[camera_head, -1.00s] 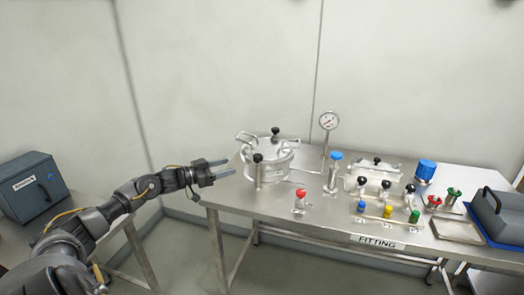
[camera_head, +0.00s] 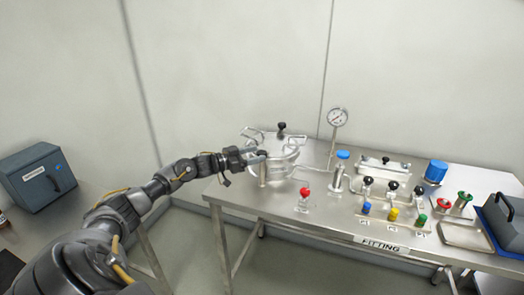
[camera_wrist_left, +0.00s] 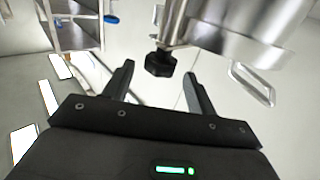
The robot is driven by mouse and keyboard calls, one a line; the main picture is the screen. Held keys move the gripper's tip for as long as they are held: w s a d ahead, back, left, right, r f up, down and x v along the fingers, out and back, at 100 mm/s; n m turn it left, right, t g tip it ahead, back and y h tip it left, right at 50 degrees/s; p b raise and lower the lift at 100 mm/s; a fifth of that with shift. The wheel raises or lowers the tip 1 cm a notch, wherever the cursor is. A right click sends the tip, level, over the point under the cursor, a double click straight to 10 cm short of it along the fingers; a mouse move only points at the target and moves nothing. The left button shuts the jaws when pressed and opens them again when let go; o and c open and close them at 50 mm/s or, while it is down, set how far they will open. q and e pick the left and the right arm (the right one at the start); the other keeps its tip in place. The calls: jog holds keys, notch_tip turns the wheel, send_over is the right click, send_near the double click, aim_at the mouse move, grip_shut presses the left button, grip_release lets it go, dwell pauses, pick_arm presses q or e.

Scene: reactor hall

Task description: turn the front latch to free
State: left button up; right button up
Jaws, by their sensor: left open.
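The steel vessel (camera_head: 284,160) stands at the left end of the steel table, with bent side handles and a black knob (camera_head: 282,127) at its back. The front latch is a black knob (camera_head: 263,153) on an upright metal post at the vessel's front; the knob also shows in the left wrist view (camera_wrist_left: 160,64). My left gripper (camera_head: 256,157) is open at the front latch. In the left wrist view its fingers (camera_wrist_left: 159,72) point at the knob, one to each side; I cannot tell whether they touch it. My right gripper is out of view.
A red-topped fitting (camera_head: 304,198) and a blue-topped cylinder (camera_head: 341,170) stand right of the vessel, with a pressure gauge (camera_head: 338,117) behind. Several small valves and coloured knobs fill the table's right part. A blue-grey case (camera_head: 38,178) sits on the left bench.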

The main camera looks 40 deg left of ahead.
aim_at(262, 152)
pick_arm(q)
jog(key=shift+x, duration=1.1)
jog(key=shift+w+d+p, duration=0.25)
jog(key=shift+w+p, duration=0.05)
jog(key=shift+w, duration=0.2)
